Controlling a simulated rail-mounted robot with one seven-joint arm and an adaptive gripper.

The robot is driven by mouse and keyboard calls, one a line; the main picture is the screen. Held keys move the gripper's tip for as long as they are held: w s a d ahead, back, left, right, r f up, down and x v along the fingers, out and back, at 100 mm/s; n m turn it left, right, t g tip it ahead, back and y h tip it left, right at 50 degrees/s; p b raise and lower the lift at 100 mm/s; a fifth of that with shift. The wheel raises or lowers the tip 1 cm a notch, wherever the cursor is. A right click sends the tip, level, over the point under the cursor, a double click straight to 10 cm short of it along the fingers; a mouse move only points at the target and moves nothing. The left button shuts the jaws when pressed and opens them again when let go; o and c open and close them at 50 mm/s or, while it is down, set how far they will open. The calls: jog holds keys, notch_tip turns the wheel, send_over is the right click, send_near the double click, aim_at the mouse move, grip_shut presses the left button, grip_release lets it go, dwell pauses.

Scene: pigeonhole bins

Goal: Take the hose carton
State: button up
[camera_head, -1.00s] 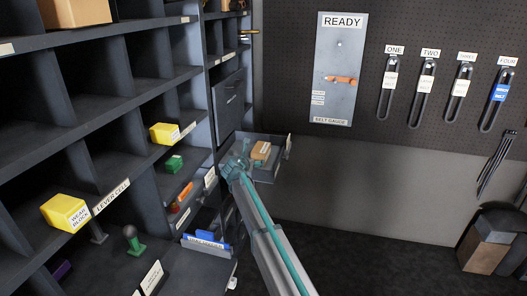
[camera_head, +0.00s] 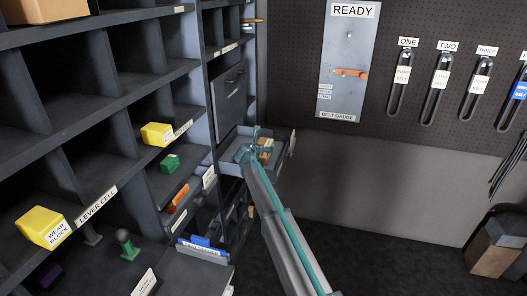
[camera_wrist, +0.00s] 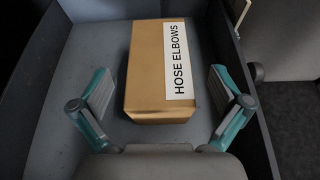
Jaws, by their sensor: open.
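The hose carton (camera_wrist: 158,75) is a brown box with a white label reading "HOSE ELBOWS". It lies in an open grey drawer (camera_wrist: 75,45) that is pulled out from the shelving. In the head view the carton (camera_head: 265,148) is partly covered by my gripper (camera_head: 250,151). In the wrist view my gripper (camera_wrist: 161,100) is open, with one teal-and-grey finger on each side of the carton. Gaps show between the fingers and the carton's sides. The fingers' height relative to the carton is hard to tell.
Drawer walls (camera_wrist: 230,50) stand close on both sides. A pegboard (camera_head: 300,60) with a "READY" gauge panel (camera_head: 346,60) stands behind.

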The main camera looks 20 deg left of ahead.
aim_at(267, 142)
jog(key=p+x, duration=0.1)
jog(key=x, duration=0.3)
jog(key=shift+w+a+r, duration=0.1)
jog(key=shift+w+f, duration=0.3)
jog(key=shift+w, duration=0.15)
jog(key=shift+s, duration=0.1)
jog(key=c, duration=1.5)
jog(key=shift+r, duration=0.1)
